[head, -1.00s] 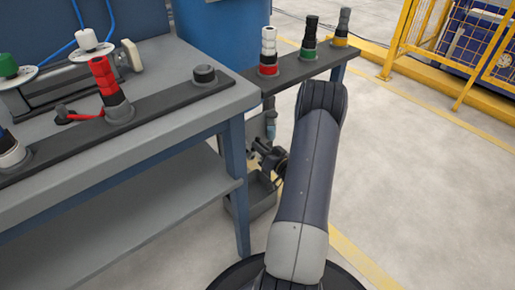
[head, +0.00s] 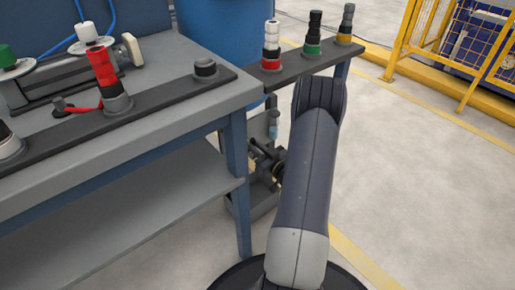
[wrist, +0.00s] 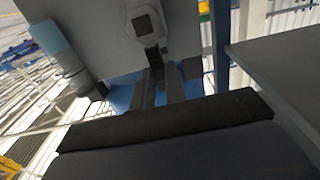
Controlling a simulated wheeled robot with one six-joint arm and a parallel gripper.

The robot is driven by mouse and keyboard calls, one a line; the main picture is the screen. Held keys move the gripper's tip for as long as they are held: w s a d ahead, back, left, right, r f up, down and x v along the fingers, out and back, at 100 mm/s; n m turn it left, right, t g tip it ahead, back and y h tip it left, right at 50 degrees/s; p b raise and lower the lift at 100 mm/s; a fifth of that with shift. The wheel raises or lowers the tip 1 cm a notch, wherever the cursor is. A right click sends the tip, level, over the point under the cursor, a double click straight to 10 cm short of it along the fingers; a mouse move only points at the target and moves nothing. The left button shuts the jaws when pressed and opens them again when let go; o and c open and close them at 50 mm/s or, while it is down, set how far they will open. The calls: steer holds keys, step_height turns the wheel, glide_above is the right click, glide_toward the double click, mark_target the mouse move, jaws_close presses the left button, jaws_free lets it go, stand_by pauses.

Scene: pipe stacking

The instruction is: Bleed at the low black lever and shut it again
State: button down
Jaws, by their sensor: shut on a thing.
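My gripper (head: 264,156) is low beside the bench's right front leg, partly hidden by my own arm in the head view. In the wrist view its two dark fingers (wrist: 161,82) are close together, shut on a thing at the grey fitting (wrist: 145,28). I take that thing to be the low black lever; it is mostly hidden between the fingers, so its angle cannot be told. A cylinder with a light blue part (wrist: 62,52) is left of the fingers, apart from them.
The grey bench (head: 190,110) and its blue leg (head: 238,190) stand close left of my gripper. A dark shelf (head: 293,65) with stacked colored pieces is above it. A blue drum (head: 215,30) stands behind. Open floor (head: 410,170) lies right, before a yellow fence (head: 440,50).

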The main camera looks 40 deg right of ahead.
steer(key=c, duration=1.4)
jaws_free()
steer(key=shift+c, duration=0.2)
steer(key=s+p, duration=0.3)
steer(key=s, duration=0.7)
steer(key=shift+s+d, duration=0.15)
steer(key=shift+s, duration=0.2)
